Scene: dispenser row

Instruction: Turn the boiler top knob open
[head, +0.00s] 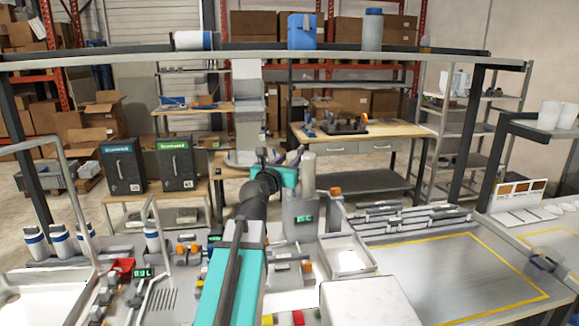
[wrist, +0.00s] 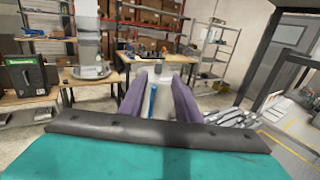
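A grey machine with a green display (head: 303,208) stands right of my arm in the head view and looks like the boiler. A pale grey upright cylinder (head: 308,172) rises behind it. An orange knob (head: 335,191) sits at its upper right; I cannot tell whether this is the top knob or how it is turned. In the wrist view, my gripper (wrist: 158,82) has its two purple fingers apart. A pale upright shape with a blue strip (wrist: 153,100) shows between them, and I cannot tell whether they touch it.
A long overhead shelf (head: 270,53) crosses above the counter and carries a blue container (head: 302,31). A tall bent metal tube (head: 72,165) stands at the left. A white box (head: 368,302) is at the front. A yellow-outlined area (head: 450,275) at the right is clear.

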